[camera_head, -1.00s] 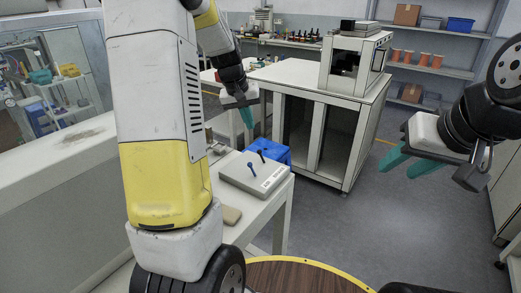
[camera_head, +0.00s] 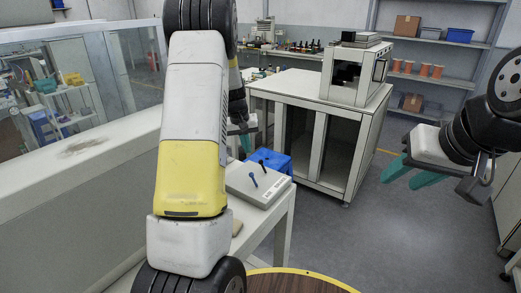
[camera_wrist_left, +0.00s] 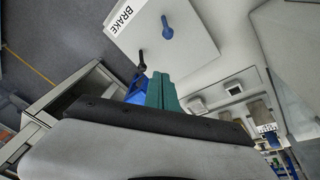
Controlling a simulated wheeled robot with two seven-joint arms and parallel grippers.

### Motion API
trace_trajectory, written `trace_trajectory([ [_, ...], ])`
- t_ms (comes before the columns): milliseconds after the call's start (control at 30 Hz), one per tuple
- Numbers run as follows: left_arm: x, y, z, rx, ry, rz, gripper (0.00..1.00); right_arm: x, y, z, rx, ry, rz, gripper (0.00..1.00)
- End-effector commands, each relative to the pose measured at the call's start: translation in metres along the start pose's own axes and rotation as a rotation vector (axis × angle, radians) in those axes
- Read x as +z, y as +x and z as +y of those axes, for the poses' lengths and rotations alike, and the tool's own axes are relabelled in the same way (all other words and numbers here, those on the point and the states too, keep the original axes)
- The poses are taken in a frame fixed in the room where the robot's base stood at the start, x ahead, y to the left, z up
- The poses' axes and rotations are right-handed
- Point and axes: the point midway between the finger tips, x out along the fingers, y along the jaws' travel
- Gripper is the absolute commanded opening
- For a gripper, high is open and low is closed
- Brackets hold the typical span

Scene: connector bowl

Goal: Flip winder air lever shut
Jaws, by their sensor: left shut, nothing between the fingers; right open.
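A grey control box (camera_head: 262,190) sits on a white table and carries two levers, a blue lever (camera_head: 253,178) and a black lever (camera_head: 263,165). In the left wrist view, the box top (camera_wrist_left: 195,25) shows the blue lever (camera_wrist_left: 167,28), the black lever (camera_wrist_left: 140,60) and a label reading BRAKE. I cannot read which lever is the winder air one. My left gripper (camera_head: 245,142) is shut and empty, behind and above the box; its teal fingertips (camera_wrist_left: 163,80) show close to the black lever, with contact unclear. My right gripper (camera_head: 400,172) is open and empty, far right.
A blue bin (camera_head: 278,160) stands behind the table. A white cabinet (camera_head: 320,130) with a machine on top (camera_head: 354,72) is beyond it. A round wooden top with a yellow rim (camera_head: 305,274) is in front. The floor to the right is clear.

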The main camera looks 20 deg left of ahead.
Motion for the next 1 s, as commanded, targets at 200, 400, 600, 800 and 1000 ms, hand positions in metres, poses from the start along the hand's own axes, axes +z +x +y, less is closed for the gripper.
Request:
trace_trajectory([
  [200,0.001,0.045,-0.001,-0.001,-0.002,-0.004,0.0,0.0,0.0,0.0,0.0,0.0,0.0,0.41],
  [400,0.001,0.087,0.0,-0.001,0.0,-0.004,0.0,0.0,0.0,0.0,0.0,0.0,0.0,0.41],
  [600,0.027,0.076,0.0,0.001,-0.001,0.0,0.0,0.0,0.0,0.0,0.0,0.0,0.0,0.41],
  [800,0.037,0.073,0.0,0.0,0.0,0.001,0.0,0.0,0.0,0.0,0.0,0.0,0.0,0.41],
  [1000,0.038,0.072,0.0,0.0,0.0,0.001,0.0,0.0,0.0,0.0,0.0,0.0,0.0,0.41],
])
